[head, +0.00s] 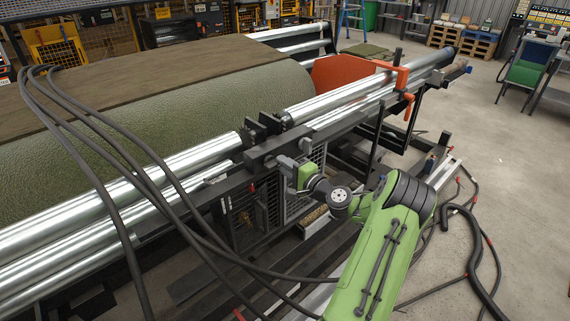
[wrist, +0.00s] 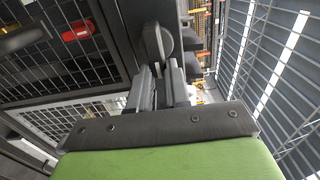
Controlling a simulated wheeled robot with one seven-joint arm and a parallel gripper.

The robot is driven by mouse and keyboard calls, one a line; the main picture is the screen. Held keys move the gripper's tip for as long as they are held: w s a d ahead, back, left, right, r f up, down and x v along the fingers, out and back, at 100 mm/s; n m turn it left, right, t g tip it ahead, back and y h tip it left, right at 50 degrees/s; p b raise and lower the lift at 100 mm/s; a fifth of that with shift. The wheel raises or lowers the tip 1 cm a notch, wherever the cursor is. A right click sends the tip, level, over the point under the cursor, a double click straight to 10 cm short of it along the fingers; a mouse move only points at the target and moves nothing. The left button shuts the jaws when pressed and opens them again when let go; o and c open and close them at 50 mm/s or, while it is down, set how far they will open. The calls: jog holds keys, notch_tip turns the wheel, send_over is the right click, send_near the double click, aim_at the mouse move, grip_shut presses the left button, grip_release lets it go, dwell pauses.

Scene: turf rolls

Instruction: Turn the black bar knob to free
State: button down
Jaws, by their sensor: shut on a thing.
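The black bar knob (wrist: 158,42) shows in the upper middle of the wrist view, a dark rounded piece on a dark frame post. My gripper (wrist: 159,78) reaches up to it with two grey fingers, one on either side of its lower part. The fingers are shut on the knob, and they hide part of it. I cannot read any mark for its setting. In the head view my gripper (head: 289,163) is at the front side of the roll machine, below the dark rail, and the knob is too small and covered to make out.
A large green turf roll (head: 180,105) lies behind shiny metal rollers (head: 335,105). Black hoses (head: 130,150) arch across the left front. Wire mesh panels (wrist: 75,60) stand close to my gripper. An orange clamp (head: 401,78) sits on the right rollers. Open floor lies at right.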

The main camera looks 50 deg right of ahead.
jog(key=shift+f, duration=0.1)
jog(key=c, duration=1.1)
grip_release()
jog(key=shift+s, duration=0.1)
jog(key=s, duration=0.5)
jog(key=s+a, duration=0.1)
jog(key=s, duration=0.9)
jog(key=shift+s+a, duration=0.3)
jog(key=shift+a, duration=0.1)
